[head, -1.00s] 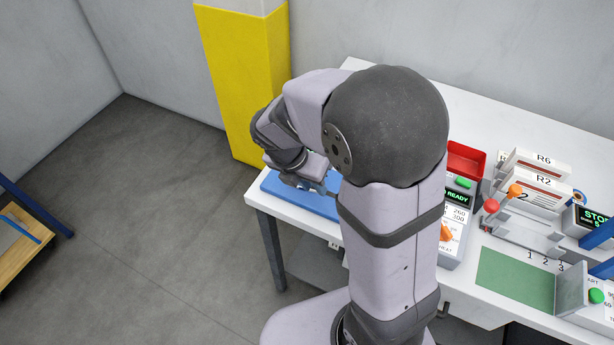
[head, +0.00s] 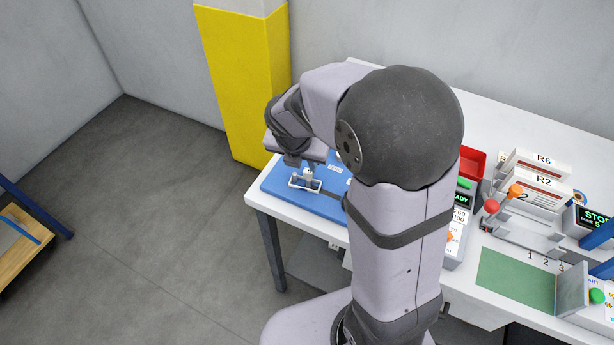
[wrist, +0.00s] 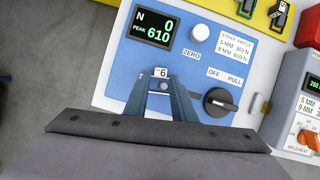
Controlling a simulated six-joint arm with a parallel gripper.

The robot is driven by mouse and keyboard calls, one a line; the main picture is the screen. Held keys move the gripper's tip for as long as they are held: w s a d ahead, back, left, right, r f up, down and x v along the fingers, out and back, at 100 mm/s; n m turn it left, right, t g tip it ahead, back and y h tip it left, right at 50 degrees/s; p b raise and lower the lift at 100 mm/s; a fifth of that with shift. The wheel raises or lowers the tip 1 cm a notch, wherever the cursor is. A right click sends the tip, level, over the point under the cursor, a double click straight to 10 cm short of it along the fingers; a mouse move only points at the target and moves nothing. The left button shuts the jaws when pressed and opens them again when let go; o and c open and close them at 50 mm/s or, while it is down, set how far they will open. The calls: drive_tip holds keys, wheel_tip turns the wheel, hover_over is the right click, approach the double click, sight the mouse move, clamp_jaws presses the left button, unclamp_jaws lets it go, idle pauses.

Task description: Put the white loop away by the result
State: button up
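On the blue tester panel (head: 325,207) a small white loop-like outline (head: 306,187) shows around a grey fitting, at the lower left of the panel. In the wrist view the panel's display (wrist: 155,33) reads N 0 and PEAK 610. My gripper (wrist: 162,84) is over the lower part of this panel, fingers pointing at it. The two fingers look apart, with a gap between them. A small white tag marked 6 (wrist: 161,72) and a round grey fitting show at the gap. The fingers hide much of the loop, and I see no clear grip on it.
The panel's OFF/PULL knob (wrist: 220,102) is close right of my fingers, with the ZERO button (wrist: 201,33) above. A strap proof label lists 5 MM 360 N and 9 MM 600 N. A red bin (head: 471,162) and welder stand to the right, a yellow column (head: 245,80) behind.

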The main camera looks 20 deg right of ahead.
sight(308, 171)
drive_tip(key=x, duration=0.4)
drive_tip(key=shift+d+f, duration=0.1)
drive_tip(key=shift+f, duration=0.3)
clamp_jaws()
wheel_tip(308, 171, up, 10)
drive_tip(key=shift+p, duration=0.45)
